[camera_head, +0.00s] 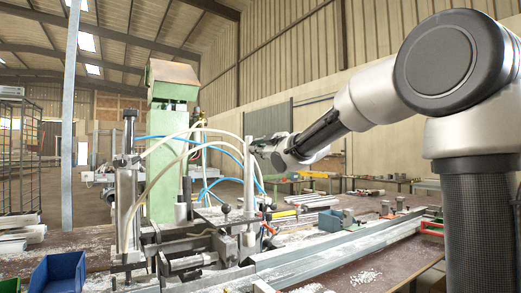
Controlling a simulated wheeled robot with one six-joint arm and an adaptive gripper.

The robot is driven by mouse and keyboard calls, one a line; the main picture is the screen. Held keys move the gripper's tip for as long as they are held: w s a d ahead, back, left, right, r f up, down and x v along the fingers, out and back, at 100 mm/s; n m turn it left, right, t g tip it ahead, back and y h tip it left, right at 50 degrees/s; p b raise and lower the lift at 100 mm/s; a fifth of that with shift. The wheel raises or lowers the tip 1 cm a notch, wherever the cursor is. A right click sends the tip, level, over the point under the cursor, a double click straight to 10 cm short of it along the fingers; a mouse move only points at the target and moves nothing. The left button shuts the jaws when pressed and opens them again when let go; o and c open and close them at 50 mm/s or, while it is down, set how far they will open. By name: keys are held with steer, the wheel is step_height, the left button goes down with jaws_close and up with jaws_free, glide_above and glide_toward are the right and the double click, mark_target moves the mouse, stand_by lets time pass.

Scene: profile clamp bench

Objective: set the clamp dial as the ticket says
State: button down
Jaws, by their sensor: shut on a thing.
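The clamp machine (172,160) is green with steel clamps, pale hoses and black-knobbed handles, and it stands on the bench at left centre. My gripper (262,150) reaches in from the right, close to a pale upright (249,178) on the machine's right side. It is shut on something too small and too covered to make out. I cannot tell whether the gripper touches the upright. No clamp dial face and no ticket can be made out in this view.
Blue bin (58,275) at the front left. A long metal profile rail (335,245) runs right from the clamp. Loose tools and a teal block (330,220) lie behind it. White chips (366,276) litter the bench. Hoses curve close to my gripper.

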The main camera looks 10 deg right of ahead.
steer(key=c, duration=1.3)
jaws_free()
steer(key=v, duration=1.2)
